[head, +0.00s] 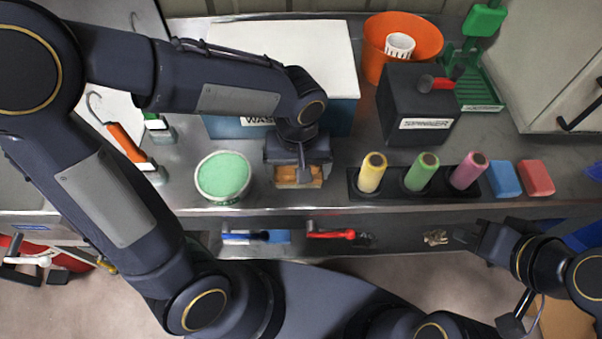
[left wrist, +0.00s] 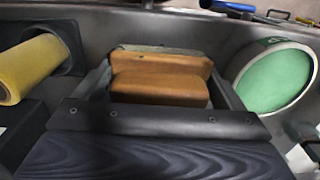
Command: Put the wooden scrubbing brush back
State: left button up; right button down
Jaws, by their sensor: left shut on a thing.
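The wooden scrubbing brush (head: 299,176) is a light-brown block at the middle of the steel counter, in front of the blue box. My left gripper (head: 298,168) points down over it and is shut on it. In the left wrist view the brush (left wrist: 160,82) sits between the two fingers, with a greyish layer along its far edge. I cannot tell whether it touches the counter. My right gripper (head: 466,238) is at the lower right, in front of the counter's edge and away from the brush; its jaw gap is unclear.
A white tub of green stuff (head: 223,177) stands just left of the brush. A black holder with yellow (head: 372,172), green and pink rolls stands to the right. Behind are the blue box with a white lid (head: 280,50), an orange bucket (head: 420,40) and a black box (head: 415,105).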

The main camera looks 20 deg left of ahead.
pick_arm(q)
jog(key=shift+w+d+f, duration=0.15)
jog(key=shift+f, duration=0.15)
jog(key=shift+w+f, duration=0.1)
jog(key=shift+f, duration=1.55)
jog(key=shift+f, duration=0.1)
jog(key=o, duration=0.6)
notch_tip(320, 180, up, 12)
jog(key=shift+r, duration=0.15)
jog(key=shift+s+a+m+t+h, duration=0.25)
jog(key=shift+s+a+t+h, duration=0.55)
jog(key=shift+s+a, duration=0.95)
jog(key=shift+s+a+m+t+h, duration=0.4)
jog(key=shift+s+a+t, duration=0.65)
jog(key=shift+s+a, duration=0.75)
jog(key=shift+s+a+m+t+h, duration=0.15)
jog(key=shift+s+a+t+h, duration=0.7)
jog(key=shift+s+a, duration=0.9)
jog(key=shift+w+a, duration=0.1)
jog(key=shift+w, duration=0.05)
